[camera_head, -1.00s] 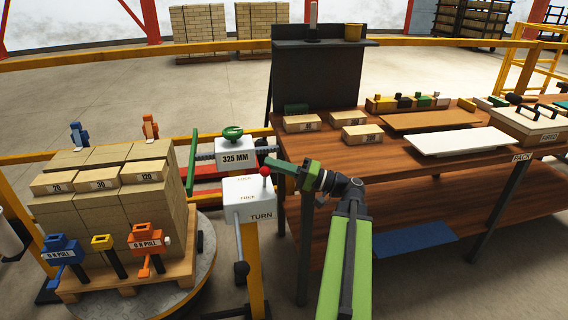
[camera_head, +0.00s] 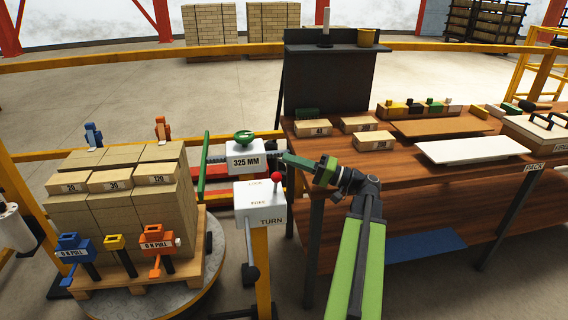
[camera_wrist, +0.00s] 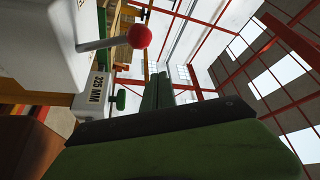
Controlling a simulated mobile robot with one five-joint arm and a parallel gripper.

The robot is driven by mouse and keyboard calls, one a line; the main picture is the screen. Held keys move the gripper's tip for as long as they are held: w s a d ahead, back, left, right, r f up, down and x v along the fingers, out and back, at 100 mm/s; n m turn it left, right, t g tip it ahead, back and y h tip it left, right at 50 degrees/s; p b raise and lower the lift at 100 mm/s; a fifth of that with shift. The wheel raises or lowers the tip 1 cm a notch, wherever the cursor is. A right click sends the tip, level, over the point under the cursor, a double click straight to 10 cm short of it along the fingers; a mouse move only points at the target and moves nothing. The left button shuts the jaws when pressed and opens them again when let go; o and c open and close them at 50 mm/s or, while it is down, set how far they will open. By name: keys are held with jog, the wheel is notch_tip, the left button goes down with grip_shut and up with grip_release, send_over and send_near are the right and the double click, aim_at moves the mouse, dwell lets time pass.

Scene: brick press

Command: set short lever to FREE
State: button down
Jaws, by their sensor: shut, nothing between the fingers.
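The short lever is a thin metal rod with a red ball knob (camera_head: 276,177). It rises from the right part of the top of a white box (camera_head: 260,210) marked LOCK at the far side, FREE nearer and TURN on the front. The knob shows level with the far LOCK word; the lever's exact setting is hard to tell. In the wrist view the red knob (camera_wrist: 139,36) and its rod stand out from the white box (camera_wrist: 40,45). My gripper (camera_head: 287,158) is shut and empty, just above and right of the knob, apart from it. Its green fingers (camera_wrist: 157,92) also show in the wrist view.
A white 325 MM block (camera_head: 244,160) with a green handwheel (camera_head: 244,137) stands behind the lever box. A brick stack (camera_head: 120,205) on a turntable is at left. The wooden bench (camera_head: 400,180) is close at right.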

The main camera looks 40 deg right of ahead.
jog(key=v, duration=0.2)
jog(key=b+v, duration=0.1)
jog(key=v, duration=0.2)
jog(key=b+v, duration=0.1)
jog(key=v, duration=0.2)
jog(key=shift+w+d+f, duration=0.1)
jog(key=shift+f, duration=0.25)
